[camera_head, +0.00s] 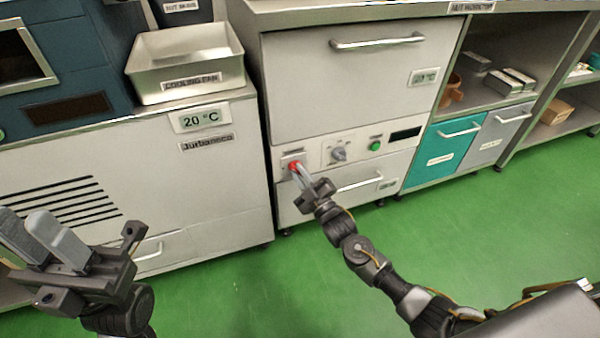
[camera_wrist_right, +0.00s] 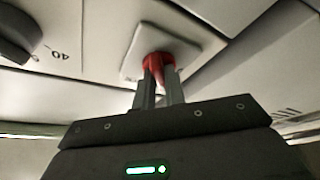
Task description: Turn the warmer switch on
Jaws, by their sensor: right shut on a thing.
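The warmer switch (camera_head: 294,165) is a small red piece on a pale plate at the left of the warmer's control panel. My right gripper (camera_head: 299,172) is at the switch, its fingers shut on the red piece. In the right wrist view the red switch (camera_wrist_right: 157,65) sits between the fingertips (camera_wrist_right: 158,80), against its white plate (camera_wrist_right: 170,45). The fingers partly hide it. My left gripper (camera_head: 45,240) is at the lower left, away from the panel, with its two fingers a little apart and nothing between them.
Right of the switch are a grey knob (camera_head: 338,154), a green button (camera_head: 375,145) and a dark display (camera_head: 405,134). Drawer handles stick out above (camera_head: 378,42) and below (camera_head: 360,184). A cooling pan (camera_head: 185,60) stands on the left cabinet. The green floor (camera_head: 270,290) is clear.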

